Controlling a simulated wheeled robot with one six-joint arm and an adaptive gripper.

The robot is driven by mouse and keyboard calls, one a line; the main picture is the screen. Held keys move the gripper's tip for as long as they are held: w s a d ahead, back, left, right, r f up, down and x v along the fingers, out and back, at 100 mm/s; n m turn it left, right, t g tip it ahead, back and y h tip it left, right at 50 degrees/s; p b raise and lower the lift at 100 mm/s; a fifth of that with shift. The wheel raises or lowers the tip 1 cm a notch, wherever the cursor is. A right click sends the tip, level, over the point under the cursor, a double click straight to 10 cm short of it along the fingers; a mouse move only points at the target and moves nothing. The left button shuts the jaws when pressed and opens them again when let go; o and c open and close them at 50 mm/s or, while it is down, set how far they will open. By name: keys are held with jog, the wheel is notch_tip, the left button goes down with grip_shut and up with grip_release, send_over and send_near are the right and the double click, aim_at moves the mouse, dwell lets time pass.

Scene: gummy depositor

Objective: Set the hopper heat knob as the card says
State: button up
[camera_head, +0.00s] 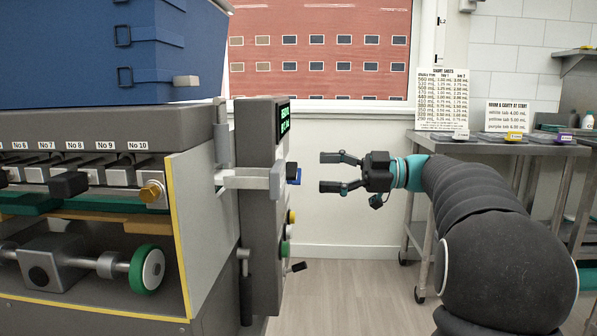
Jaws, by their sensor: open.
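The control panel (262,200) of the depositor is seen nearly edge-on, with its face to the right. A black knob with a blue part (293,173) sticks out from it, below a green-lit display (284,119). I cannot tell which control is the hopper heat knob, and no markings are readable. My gripper (325,172) is open and empty, pointing left at about that knob's height, with a gap between them. A tall printed card (442,100) and a smaller card (507,116) stand at the right; neither shows a readable heat setting.
Yellow and green buttons (290,217) and a black lever (296,267) project lower on the panel. The blue hopper (90,55) sits on the machine at left. A steel table (490,148) stands behind my arm. Floor between panel and table is clear.

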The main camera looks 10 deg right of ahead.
aim_at(289, 171)
jog(key=x, duration=0.6)
jog(key=shift+a, duration=0.2)
jog(key=c, duration=1.2)
